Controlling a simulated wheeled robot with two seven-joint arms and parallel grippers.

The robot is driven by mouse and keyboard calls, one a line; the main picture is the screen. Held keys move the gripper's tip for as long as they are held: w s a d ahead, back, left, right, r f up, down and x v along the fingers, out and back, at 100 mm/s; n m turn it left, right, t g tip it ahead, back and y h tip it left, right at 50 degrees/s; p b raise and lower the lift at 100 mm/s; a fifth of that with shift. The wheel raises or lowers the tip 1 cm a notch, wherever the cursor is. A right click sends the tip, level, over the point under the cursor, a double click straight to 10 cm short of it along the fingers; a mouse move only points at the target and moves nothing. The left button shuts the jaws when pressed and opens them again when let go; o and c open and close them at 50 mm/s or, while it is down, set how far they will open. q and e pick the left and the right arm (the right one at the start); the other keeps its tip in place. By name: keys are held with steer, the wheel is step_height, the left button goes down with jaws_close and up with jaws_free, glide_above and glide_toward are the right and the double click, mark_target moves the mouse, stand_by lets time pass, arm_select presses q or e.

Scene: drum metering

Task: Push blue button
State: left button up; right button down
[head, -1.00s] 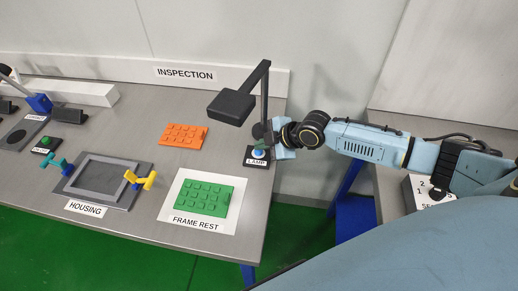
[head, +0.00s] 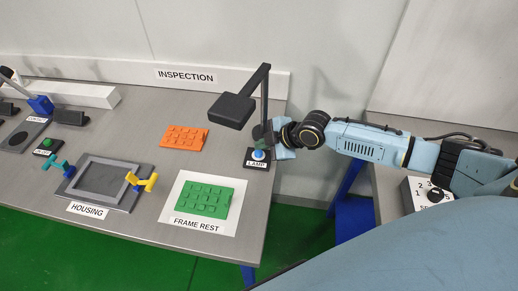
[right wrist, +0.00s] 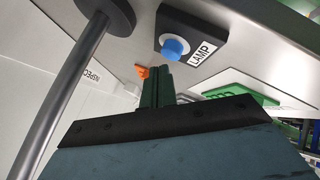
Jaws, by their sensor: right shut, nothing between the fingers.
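The blue button (head: 259,154) sits on a dark base with a LAMP label (head: 256,163), at the right end of the table. In the right wrist view the blue button (right wrist: 174,48) shows with its round cap uncovered. My right gripper (head: 264,144) is just behind and above the button in the head view. Its dark green fingers (right wrist: 158,74) are shut and empty, with the tips close to the button. I cannot tell whether they touch it. My left gripper is not in view.
A black lamp (head: 232,110) on a post stands right behind the button. An orange block (head: 180,137) and a green block (head: 204,200) lie to the left. A grey housing frame (head: 76,179) with clamps is farther left. A dial box (head: 413,194) stands right.

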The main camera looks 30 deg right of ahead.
mark_target(262, 153)
step_height(262, 153, up, 6)
steer(key=p, duration=0.5)
stand_by(0.5)
